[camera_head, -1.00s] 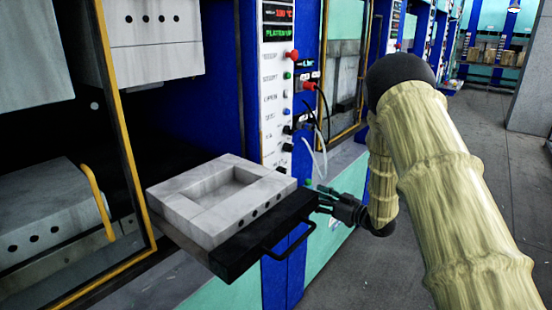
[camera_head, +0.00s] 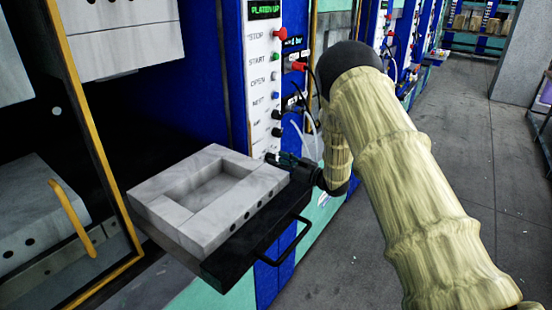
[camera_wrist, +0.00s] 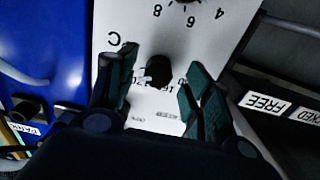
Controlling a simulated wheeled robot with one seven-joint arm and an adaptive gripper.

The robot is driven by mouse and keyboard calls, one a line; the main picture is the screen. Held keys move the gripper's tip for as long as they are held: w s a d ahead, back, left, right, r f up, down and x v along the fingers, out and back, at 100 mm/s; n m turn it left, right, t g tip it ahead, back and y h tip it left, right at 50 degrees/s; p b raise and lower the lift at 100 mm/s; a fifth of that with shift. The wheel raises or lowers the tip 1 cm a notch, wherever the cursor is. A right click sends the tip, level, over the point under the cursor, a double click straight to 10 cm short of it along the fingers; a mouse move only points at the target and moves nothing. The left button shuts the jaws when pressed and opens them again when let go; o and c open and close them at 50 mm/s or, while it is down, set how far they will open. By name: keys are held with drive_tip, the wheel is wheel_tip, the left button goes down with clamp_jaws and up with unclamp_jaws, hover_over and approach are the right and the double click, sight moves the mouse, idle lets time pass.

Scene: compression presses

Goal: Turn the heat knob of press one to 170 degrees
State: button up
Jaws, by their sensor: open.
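The white control panel (camera_head: 262,90) of the press carries a column of small buttons under a green "PLATEN UP" display (camera_head: 264,10). In the wrist view a round black knob (camera_wrist: 159,68) sits on a white dial plate (camera_wrist: 165,25) printed with numbers and a "C". My gripper (camera_wrist: 161,66) is open, with its dark fingers on either side of the knob; I cannot tell whether they touch it. In the head view my gripper (camera_head: 285,159) is at the lower end of the panel, beside the mould, and the knob there is not clearly visible.
A grey mould (camera_head: 165,205) on a black tray (camera_head: 245,248) with a handle juts out just left of my gripper. Black and red connectors with cables (camera_head: 303,85) are right of the panel. Open floor (camera_head: 490,150) lies to the right.

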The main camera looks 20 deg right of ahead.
drive_tip(key=shift+w+a+r, duration=0.35)
drive_tip(key=shift+a+r, duration=0.05)
drive_tip(key=shift+a, duration=0.05)
drive_tip(key=shift+w+f, duration=0.35)
drive_tip(key=shift+f, duration=0.05)
drive_tip(key=shift+c, duration=0.9)
drive_tip(key=shift+w+f, duration=0.1)
drive_tip(key=shift+w, duration=0.1)
drive_tip(key=c, duration=0.3)
drive_tip(key=shift+s+r, duration=0.1)
drive_tip(key=shift+r, duration=0.1)
drive_tip(key=c, duration=0.5)
